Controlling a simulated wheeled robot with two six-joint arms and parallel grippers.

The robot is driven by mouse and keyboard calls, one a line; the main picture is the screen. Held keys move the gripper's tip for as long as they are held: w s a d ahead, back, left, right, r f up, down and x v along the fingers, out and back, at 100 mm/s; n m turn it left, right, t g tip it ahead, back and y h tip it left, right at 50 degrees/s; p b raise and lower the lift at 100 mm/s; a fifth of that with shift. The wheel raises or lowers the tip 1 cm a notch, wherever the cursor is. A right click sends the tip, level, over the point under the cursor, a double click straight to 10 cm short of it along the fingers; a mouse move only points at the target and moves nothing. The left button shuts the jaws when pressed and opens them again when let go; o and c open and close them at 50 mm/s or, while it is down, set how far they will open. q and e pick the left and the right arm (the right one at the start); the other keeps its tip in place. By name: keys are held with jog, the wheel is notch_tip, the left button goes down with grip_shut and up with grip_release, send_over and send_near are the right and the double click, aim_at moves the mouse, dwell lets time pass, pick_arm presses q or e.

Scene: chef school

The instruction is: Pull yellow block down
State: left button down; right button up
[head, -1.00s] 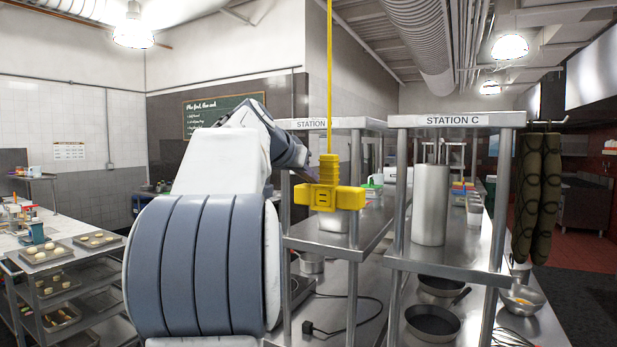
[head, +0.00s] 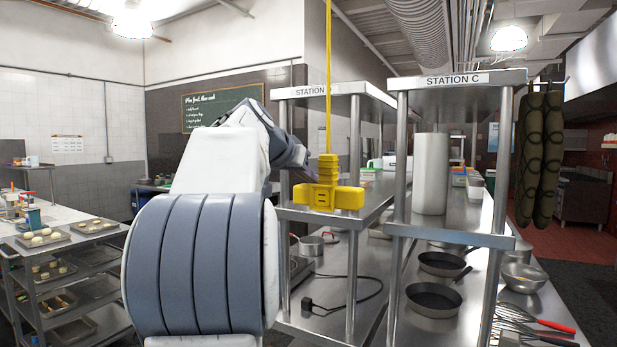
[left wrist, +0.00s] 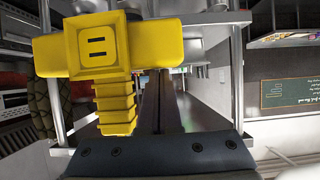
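The yellow block (head: 330,190) hangs upright at the end of a yellow cord (head: 328,70) that comes from above. It has a ribbed neck on top and a crossbar below. In the left wrist view the block (left wrist: 92,48) appears with its ribbed neck pointing down and one end of its bar over my fingertips. My left gripper (left wrist: 163,100) is at that end of the bar. Its dark fingers look close together and it appears shut on the block; the fingertips are hidden behind it. In the head view the left gripper (head: 303,172) is partly hidden behind the block. My right gripper is not in view.
Steel shelving with a Station C sign (head: 452,80) stands close on the right, above a counter holding pans (head: 433,299), a bowl (head: 523,277) and whisks. A tray rack (head: 70,290) stands at the left. Open floor (head: 590,285) shows at the far right.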

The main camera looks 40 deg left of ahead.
pick_arm(q)
jog(key=shift+f+b, duration=0.6)
jog(key=shift+f, duration=0.55)
jog(key=shift+f, duration=0.1)
notch_tip(320, 180, down, 14)
jog(key=b, duration=1.3)
jog(key=shift+b, duration=0.4)
notch_tip(320, 180, down, 14)
jog(key=b, duration=1.3)
jog(key=shift+b, duration=0.35)
jog(key=s+d+r+p, duration=0.1)
jog(key=s+r+p, duration=0.1)
jog(key=s+r, duration=0.5)
jog(key=shift+s+d+r, duration=0.15)
jog(key=shift+s+d, duration=0.25)
